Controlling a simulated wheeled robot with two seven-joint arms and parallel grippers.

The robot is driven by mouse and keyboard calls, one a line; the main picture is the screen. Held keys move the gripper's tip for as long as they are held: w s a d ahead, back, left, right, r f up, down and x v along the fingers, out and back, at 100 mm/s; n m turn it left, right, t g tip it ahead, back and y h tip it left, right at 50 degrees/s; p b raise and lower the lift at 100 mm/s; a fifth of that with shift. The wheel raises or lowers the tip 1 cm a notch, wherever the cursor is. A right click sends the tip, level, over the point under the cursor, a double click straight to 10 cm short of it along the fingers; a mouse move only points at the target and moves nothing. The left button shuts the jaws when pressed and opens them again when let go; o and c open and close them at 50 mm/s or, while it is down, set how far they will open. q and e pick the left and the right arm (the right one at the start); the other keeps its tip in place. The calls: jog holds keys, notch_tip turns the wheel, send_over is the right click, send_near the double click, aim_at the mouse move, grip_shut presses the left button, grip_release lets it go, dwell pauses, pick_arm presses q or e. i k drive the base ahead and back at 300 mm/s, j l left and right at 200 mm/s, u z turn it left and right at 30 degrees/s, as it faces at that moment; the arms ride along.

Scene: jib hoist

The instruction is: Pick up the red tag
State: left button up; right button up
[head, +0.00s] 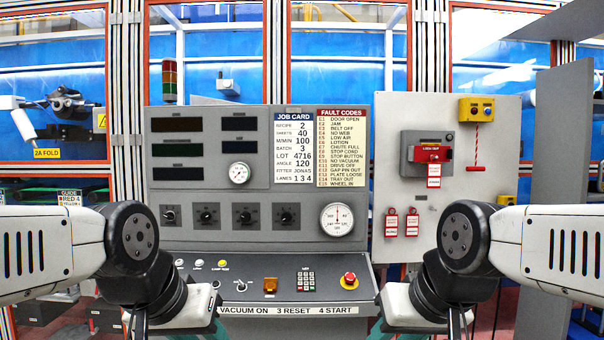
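Two red-and-white tags hang side by side low on the light grey panel right of the console: a left tag (391,223) and a right tag (412,223). Another red-and-white tag (434,176) hangs below the red switch (431,154) on the grey box above them. My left gripper (138,326) is at the bottom left, in front of the console and far from the tags. My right gripper (457,326) is at the bottom right, below and to the right of the hanging tags. Both grippers are cut off by the bottom edge, so their opening is unclear.
The grey console (268,278) with buttons and a red emergency stop (348,280) spans the middle. A yellow box (476,109) with a red pull cord is on the panel's upper right. A tall grey plate (562,160) stands at the right. Space before the tags looks clear.

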aim_at(433, 172)
jog(key=i, duration=0.2)
jog(key=i+l+z, duration=0.35)
jog(key=i+l, duration=0.25)
jog(key=i+l+z, duration=0.1)
jog(key=l, duration=0.3)
jog(key=i+l, duration=0.25)
jog(key=l+z, duration=0.05)
jog(key=l, duration=0.05)
